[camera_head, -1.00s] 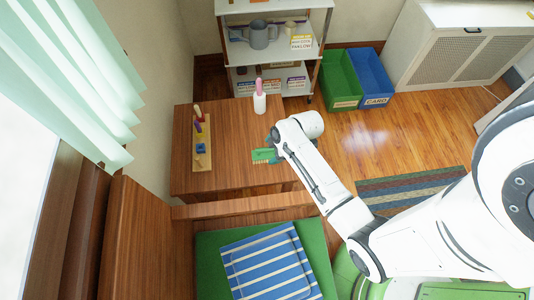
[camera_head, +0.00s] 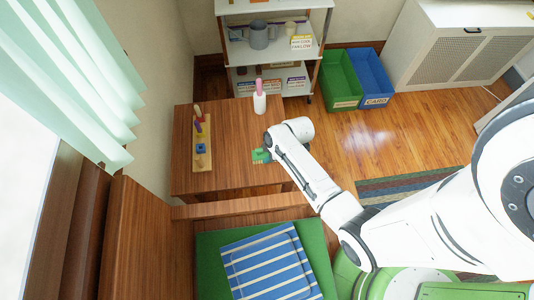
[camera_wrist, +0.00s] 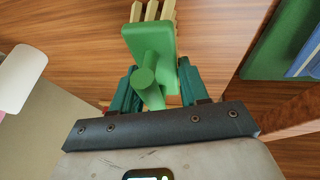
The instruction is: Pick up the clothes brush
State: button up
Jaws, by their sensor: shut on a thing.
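The clothes brush is green with pale bristles. In the head view it (camera_head: 260,156) shows at the right part of the brown wooden table (camera_head: 235,175), partly hidden by my arm. In the wrist view the brush (camera_wrist: 148,42) points away from me, with its pale bristles at the top edge and its round green handle toward me. My gripper (camera_wrist: 155,86) has its teal fingers on both sides of the handle and is shut on it. In the head view my gripper (camera_head: 267,154) is mostly hidden under my wrist. I cannot tell whether the brush touches the table.
A wooden peg board (camera_head: 202,160) with coloured pieces lies on the table's left. A white bottle with a pink top (camera_head: 260,103) stands at the back edge. A wooden rail (camera_head: 245,205) and a blue striped cushion (camera_head: 265,262) are in front. A shelf (camera_head: 275,50) stands behind.

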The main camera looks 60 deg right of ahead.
jog(key=c, duration=0.6)
jog(key=shift+r, duration=0.15)
jog(key=shift+r, duration=0.3)
notch_tip(320, 180, up, 2)
jog(key=shift+r, duration=0.1)
jog(key=s+a+r, duration=0.1)
jog(key=s+r, duration=0.2)
jog(key=s, duration=0.1)
jog(key=s+a+r, duration=0.1)
jog(key=s+r, duration=0.2)
jog(key=s, duration=0.2)
jog(key=s+a+r, duration=0.1)
jog(key=s+r, duration=0.3)
jog(key=shift+s+a, duration=0.25)
jog(key=shift+a, duration=0.15)
